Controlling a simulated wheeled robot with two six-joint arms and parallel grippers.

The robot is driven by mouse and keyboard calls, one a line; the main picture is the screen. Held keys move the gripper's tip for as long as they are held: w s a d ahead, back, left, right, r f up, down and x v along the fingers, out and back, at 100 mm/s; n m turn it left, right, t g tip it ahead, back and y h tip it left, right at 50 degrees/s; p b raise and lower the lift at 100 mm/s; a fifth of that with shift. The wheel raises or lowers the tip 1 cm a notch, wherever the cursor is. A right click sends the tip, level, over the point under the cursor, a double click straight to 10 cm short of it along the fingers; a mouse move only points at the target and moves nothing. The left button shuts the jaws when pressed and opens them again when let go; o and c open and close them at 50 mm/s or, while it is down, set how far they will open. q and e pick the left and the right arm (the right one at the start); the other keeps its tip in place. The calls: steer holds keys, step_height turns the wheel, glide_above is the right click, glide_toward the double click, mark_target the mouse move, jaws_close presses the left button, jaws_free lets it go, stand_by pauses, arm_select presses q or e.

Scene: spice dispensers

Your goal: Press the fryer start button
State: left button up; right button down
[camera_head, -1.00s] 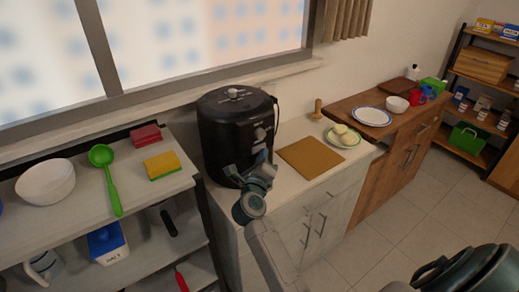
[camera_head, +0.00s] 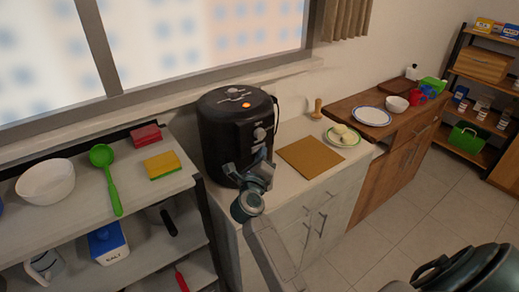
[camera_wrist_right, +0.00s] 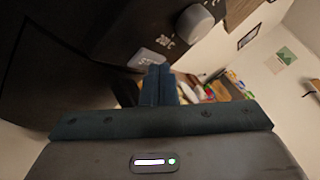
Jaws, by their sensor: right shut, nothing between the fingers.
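The black fryer (camera_head: 228,135) stands upright on the white counter. An orange light (camera_head: 246,105) glows near the top of its front, and a round knob (camera_head: 260,133) sits below it. In the right wrist view the knob (camera_wrist_right: 194,25) shows with a pale grey square button (camera_wrist_right: 147,59) below it, its lettering partly readable. My right gripper (camera_head: 262,163) is shut and empty at the fryer's front, below the knob. In the wrist view its closed fingertips (camera_wrist_right: 160,74) are beside the button; I cannot tell whether they touch. My left gripper is not in view.
A brown board (camera_head: 310,157) and a plate of pale food (camera_head: 343,136) lie right of the fryer. A shelf (camera_head: 140,205) on the left holds a white bowl (camera_head: 46,182), a green ladle (camera_head: 108,172) and sponges. Open floor (camera_head: 420,205) lies at the right.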

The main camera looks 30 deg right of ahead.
steer(key=shift+s+p, duration=0.4)
steer(key=shift+s, duration=0.4)
steer(key=shift+s, duration=0.2)
steer(key=shift+s+d+p, duration=0.15)
steer(key=shift+s+p, duration=0.3)
steer(key=shift+s, duration=0.7)
steer(key=shift+s+d+p, duration=0.1)
steer(key=shift+s+p, duration=0.35)
steer(key=shift+s, duration=0.65)
